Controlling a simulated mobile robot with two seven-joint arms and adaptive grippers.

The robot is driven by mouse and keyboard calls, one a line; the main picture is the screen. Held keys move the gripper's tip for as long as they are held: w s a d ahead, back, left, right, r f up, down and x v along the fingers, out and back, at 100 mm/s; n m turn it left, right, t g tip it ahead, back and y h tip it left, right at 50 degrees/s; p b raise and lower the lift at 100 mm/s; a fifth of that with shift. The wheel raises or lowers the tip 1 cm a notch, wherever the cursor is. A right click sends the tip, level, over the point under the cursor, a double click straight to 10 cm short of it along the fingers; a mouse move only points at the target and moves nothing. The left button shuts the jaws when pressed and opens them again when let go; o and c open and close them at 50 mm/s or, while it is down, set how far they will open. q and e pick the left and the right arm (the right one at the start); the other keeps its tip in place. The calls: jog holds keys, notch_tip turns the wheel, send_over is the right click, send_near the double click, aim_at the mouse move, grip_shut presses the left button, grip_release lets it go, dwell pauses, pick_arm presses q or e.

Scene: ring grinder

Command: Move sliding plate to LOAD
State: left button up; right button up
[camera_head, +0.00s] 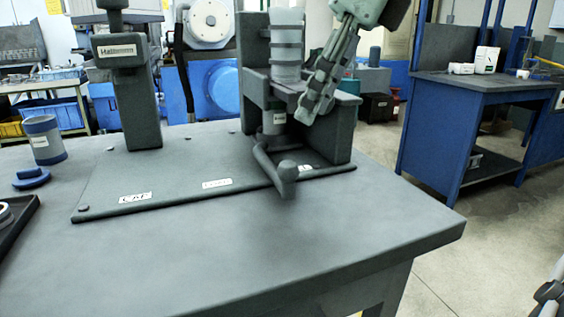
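A dark fixture (338,140) stands at the right end of the flat base (165,180). It bears a grey ringed cylinder (287,45), with a labelled cylinder (274,120) below. A bent bar with a round knob (288,171) extends from its front. I cannot tell which part is the sliding plate. The base carries white labels: a left one (135,198), a blurred middle one (217,183) and a partly hidden right one (305,168); none clearly reads LOAD. My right gripper (312,108) points down-left beside the ringed cylinder; its fingers overlap, and contact is unclear. My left gripper is out of view.
A labelled upright post (142,105) stands on the base's left part. The front and right of the grey table (300,245) are clear.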

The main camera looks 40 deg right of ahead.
aim_at(288, 161)
jog(key=b+x, duration=0.1)
jog(key=x, duration=0.8)
jog(key=shift+f, duration=0.25)
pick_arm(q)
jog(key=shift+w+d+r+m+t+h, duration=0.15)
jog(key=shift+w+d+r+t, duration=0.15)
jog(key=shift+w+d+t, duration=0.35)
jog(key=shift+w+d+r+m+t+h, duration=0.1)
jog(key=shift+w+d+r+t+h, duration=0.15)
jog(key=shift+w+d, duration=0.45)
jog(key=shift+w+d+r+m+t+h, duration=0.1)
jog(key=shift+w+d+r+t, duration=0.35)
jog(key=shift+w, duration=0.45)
pick_arm(e)
jog(key=shift+w+a+f, duration=0.2)
jog(key=shift+f, duration=0.45)
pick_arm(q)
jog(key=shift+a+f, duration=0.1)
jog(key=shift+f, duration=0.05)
pick_arm(e)
jog(key=shift+c, duration=0.3)
grip_shut()
